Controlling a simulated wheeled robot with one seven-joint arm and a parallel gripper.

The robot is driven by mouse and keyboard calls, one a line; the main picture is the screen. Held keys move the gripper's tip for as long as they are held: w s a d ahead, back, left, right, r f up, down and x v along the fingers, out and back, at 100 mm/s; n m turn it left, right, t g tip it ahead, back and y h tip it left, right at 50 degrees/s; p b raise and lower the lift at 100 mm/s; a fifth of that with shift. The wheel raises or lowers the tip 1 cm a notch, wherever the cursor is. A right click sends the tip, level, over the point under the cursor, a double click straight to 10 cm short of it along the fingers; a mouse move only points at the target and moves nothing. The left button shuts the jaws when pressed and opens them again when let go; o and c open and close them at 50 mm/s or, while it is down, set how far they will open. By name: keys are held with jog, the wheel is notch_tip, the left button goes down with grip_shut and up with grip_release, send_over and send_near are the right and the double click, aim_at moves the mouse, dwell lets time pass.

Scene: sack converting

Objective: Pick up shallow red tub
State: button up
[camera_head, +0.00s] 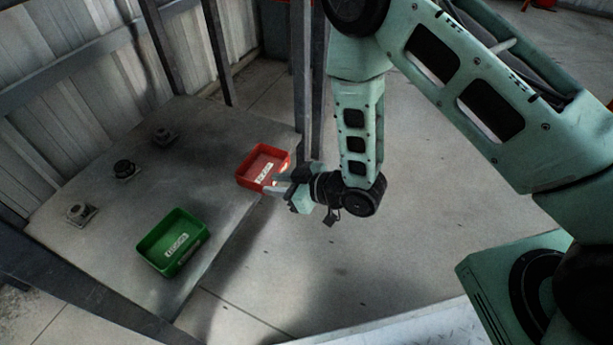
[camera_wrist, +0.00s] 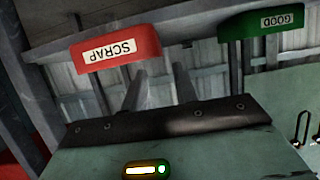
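The shallow red tub (camera_head: 250,181) sits near the right edge of a grey table. It has a white label. In the wrist view the red tub (camera_wrist: 92,53) is at the upper left, and its label reads SCRAP upside down. My gripper (camera_head: 276,185) is at the tub's near right side in the head view; I cannot tell whether it touches. In the wrist view my gripper's (camera_wrist: 160,72) two fingers stand apart with nothing seen between them. The left finger's tip is close to the tub's lower edge.
A green tub (camera_head: 172,243) labelled GOOD (camera_wrist: 258,22) stands at the table's near end. Several small dark-and-grey fittings (camera_head: 125,169) sit along the table's left side. A dark metal post (camera_head: 303,80) rises just behind the red tub. Open floor (camera_head: 300,275) lies to the right.

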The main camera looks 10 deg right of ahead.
jog(key=p+v, duration=0.2)
jog(key=v, duration=0.6)
jog(key=shift+s+d, duration=0.1)
jog(key=shift+d, duration=0.05)
